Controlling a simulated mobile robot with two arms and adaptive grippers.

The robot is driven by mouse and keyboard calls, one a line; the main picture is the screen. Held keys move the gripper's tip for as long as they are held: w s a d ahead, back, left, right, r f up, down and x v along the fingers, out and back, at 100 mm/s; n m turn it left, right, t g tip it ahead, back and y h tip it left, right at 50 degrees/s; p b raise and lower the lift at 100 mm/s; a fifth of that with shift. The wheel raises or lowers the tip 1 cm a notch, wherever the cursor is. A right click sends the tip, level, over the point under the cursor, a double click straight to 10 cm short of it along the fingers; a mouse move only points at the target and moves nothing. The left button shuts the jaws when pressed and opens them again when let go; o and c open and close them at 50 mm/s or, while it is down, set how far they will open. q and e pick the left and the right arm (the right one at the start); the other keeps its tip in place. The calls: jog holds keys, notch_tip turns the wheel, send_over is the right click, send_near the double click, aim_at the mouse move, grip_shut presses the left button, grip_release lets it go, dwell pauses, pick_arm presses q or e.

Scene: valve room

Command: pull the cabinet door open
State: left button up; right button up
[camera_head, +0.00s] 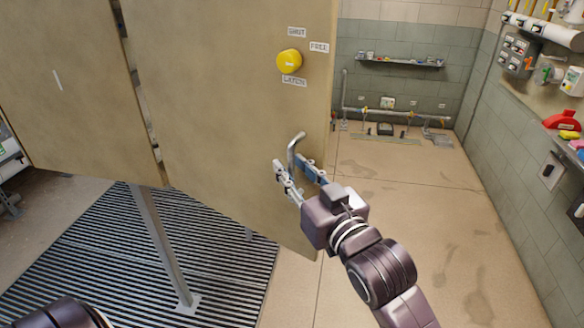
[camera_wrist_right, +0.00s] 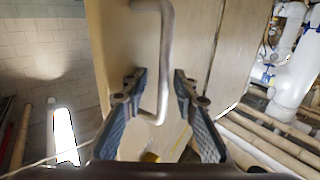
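The tan cabinet door (camera_head: 215,110) fills the middle of the head view. Its bottom edge slopes more steeply than that of the panel to its left, so it stands at an angle to that panel. A bent metal handle (camera_head: 297,143) is on its lower right part; it also shows in the right wrist view (camera_wrist_right: 166,45). My right gripper (camera_head: 296,170) is at the handle's lower part. In the wrist view its fingers (camera_wrist_right: 158,88) are apart, one each side of the bar, with gaps visible. A yellow knob (camera_head: 289,61) sits above, among labels. My left gripper is out of view.
A tan panel (camera_head: 62,85) adjoins the door on the left. A metal post (camera_head: 160,245) stands on a dark floor grating (camera_head: 95,265) below. The floor (camera_head: 410,210) right of the door is clear. Equipment hangs on the right wall; a shelf (camera_head: 400,62) is at the back.

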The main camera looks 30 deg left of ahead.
jog(key=shift+r, duration=0.1)
jog(key=shift+a, duration=0.15)
jog(key=v, duration=1.2)
